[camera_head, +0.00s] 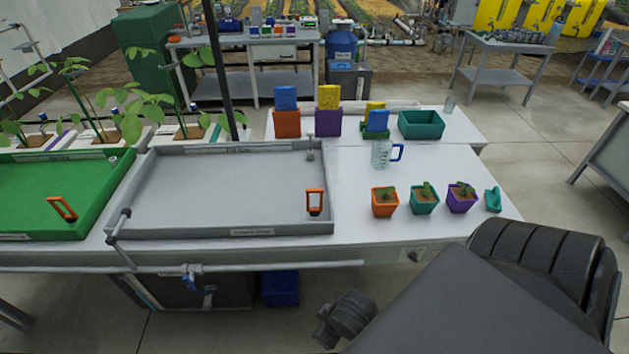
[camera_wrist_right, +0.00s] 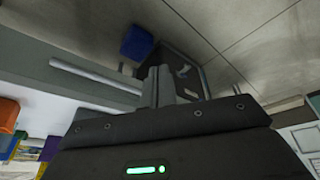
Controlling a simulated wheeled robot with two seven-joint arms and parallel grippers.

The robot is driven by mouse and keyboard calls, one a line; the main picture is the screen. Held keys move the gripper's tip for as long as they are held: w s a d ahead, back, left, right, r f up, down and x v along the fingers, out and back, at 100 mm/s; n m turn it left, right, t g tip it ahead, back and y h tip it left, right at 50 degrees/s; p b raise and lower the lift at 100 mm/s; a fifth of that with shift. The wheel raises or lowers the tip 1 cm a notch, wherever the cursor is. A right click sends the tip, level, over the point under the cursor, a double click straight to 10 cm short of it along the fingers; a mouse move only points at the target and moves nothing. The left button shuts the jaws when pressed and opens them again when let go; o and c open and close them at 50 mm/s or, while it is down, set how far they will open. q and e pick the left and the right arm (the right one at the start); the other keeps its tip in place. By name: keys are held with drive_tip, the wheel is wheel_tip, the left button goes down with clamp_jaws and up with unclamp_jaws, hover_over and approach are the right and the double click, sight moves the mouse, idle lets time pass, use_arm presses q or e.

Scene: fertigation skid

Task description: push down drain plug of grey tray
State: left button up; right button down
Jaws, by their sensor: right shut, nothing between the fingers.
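The grey tray (camera_head: 240,226) lies on the white bench, empty. Its drain plug (camera_head: 315,203), an orange loop handle on a dark base, stands upright in the front right corner; how high it sits is hard to tell. My right gripper (camera_wrist_right: 160,86) shows in the right wrist view, its fingers together and empty, with the floor and dark equipment beyond. In the head view my right arm comes in from the lower right, below the bench front and away from the plug. My left gripper is not in view.
A green tray (camera_head: 40,236) with a similar orange plug (camera_head: 62,209) stands at left. A pipe (camera_head: 200,268) runs along the bench front. Right of the grey tray are a clear jug (camera_head: 381,154), an orange pot (camera_head: 384,202), a teal pot (camera_head: 424,198) and a purple pot (camera_head: 461,197).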

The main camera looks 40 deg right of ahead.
drive_tip(key=w+a+r+n+t+y, duration=0.1)
drive_tip(key=w+a+r+n+y, duration=0.15)
drive_tip(key=w+a+n, duration=0.65)
drive_tip(key=w+a+r+n+t+y, duration=0.15)
drive_tip(key=w+a+r+n, duration=0.25)
drive_tip(key=w+a+n, duration=0.55)
drive_tip(key=w+d+n+g+h, duration=0.1)
drive_tip(key=w+d+g+h, duration=0.1)
drive_tip(key=w+d, duration=0.5)
drive_tip(key=w+d+n+g+h, duration=0.1)
drive_tip(key=w+d, duration=0.3)
drive_tip(key=d, duration=0.7)
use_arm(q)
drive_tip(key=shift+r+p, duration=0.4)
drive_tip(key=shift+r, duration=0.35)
use_arm(e)
drive_tip(key=w+d+r+m+g+h, duration=0.1)
drive_tip(key=d+r, duration=0.4)
drive_tip(key=d, duration=0.6)
drive_tip(key=w+d+r+m+g+h, duration=0.1)
drive_tip(key=d+r+h, duration=0.2)
drive_tip(key=d, duration=0.7)
wheel_tip(320, 180, up, 2)
drive_tip(key=shift+w+d+r+m+g, duration=0.15)
drive_tip(key=shift+d+r+m+g, duration=0.1)
drive_tip(key=shift+d+m+g, duration=0.15)
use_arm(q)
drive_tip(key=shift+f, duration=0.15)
use_arm(e)
drive_tip(key=shift+f, duration=0.15)
